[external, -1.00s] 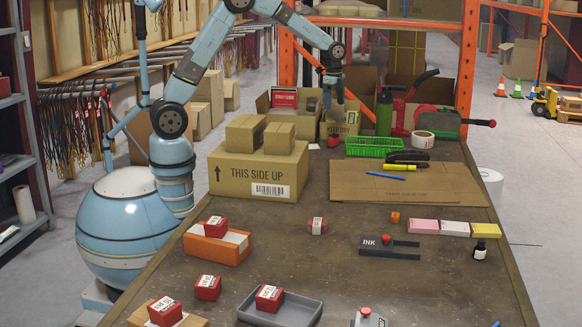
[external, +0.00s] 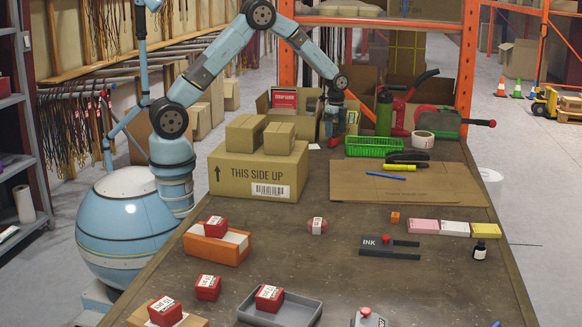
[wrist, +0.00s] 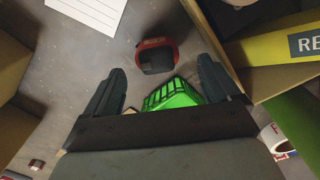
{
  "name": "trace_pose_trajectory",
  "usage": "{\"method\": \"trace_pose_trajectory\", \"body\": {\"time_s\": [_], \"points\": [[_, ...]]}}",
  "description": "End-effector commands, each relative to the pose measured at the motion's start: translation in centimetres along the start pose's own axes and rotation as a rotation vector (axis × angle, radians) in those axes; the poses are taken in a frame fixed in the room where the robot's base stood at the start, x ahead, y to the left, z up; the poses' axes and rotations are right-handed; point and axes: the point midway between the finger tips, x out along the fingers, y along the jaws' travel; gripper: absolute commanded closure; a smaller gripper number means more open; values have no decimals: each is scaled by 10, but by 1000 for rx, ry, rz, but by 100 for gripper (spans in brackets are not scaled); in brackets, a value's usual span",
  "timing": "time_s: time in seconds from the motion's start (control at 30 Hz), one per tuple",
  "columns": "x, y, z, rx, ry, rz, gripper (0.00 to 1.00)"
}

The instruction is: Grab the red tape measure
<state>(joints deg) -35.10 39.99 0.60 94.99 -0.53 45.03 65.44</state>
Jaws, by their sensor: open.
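The red tape measure (wrist: 155,42) appears in the wrist view as a small red and black case on the grey table, ahead of my fingers and roughly midway between them. In the external view a bit of its red (external: 329,129) shows at the far end of the table, partly hidden by my gripper (external: 334,116). My gripper in the wrist view (wrist: 160,70) is open, with nothing between its fingers. I cannot tell the exact height left between the fingertips and the tape measure.
A green basket (external: 373,147) stands close to the right of the gripper, with a green bottle (external: 384,112) behind it. Cardboard boxes (external: 258,172) stand to the left. An open carton (wrist: 245,75) edges the right side of the wrist view. A white sheet (wrist: 88,12) lies nearby.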

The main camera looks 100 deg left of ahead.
Motion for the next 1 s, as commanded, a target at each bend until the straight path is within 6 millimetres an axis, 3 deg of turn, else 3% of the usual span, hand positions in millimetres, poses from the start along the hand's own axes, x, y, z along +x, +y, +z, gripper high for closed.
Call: {"method": "trace_pose_trajectory", "body": {"time_s": [0.17, 0.5, 0.77, 1.0], "points": [[7, 0, 1, 0, 0, 0, 11], [50, 3, 6, 0, -1, 2, 11], [53, 2, 6, 0, 0, 0, 11], [53, 2, 6, 0, 0, 0, 32]]}}
